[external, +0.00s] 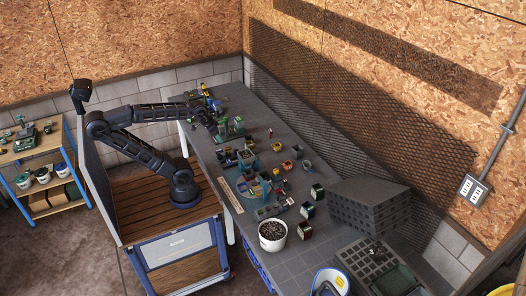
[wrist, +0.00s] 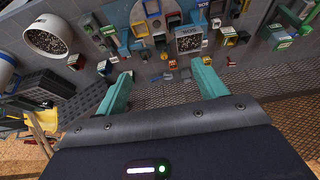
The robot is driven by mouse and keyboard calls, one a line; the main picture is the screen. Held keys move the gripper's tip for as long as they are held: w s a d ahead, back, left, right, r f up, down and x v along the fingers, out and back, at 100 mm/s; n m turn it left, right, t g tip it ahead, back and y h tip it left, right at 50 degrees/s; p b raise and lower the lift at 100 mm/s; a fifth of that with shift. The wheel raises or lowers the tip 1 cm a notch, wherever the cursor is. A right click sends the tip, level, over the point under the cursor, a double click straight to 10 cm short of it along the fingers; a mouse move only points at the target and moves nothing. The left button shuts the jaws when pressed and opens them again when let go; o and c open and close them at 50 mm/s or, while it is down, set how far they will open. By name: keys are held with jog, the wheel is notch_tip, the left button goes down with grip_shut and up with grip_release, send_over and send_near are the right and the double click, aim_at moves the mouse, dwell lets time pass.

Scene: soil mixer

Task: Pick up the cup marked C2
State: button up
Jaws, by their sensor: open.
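Several small coloured cups stand on the grey workbench (external: 345,160). Their markings are too small to read, so I cannot tell which is C2. The wrist view shows a green-topped cup (wrist: 108,31) and another cup (wrist: 105,67) left of the fingers. My gripper (wrist: 162,75) has its two teal fingers wide apart, with nothing held. In the external view it is above the bench's far end.
A white bucket of dark pellets (external: 272,229) stands near the bench's front. Blue-framed fixtures (external: 248,160) crowd the middle left. The bench strip along the mesh wall is fairly clear.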

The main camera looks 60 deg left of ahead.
jog(key=g, duration=0.5)
send_over(276, 148)
jog(key=w+a, duration=0.2)
notch_tip(276, 148, down, 33)
jog(key=shift+w+a+f, duration=0.1)
jog(key=shift+f, duration=2.7)
jog(key=shift+a+f, duration=0.1)
jog(key=shift+f, duration=2.65)
jog(key=shift+c, duration=0.2)
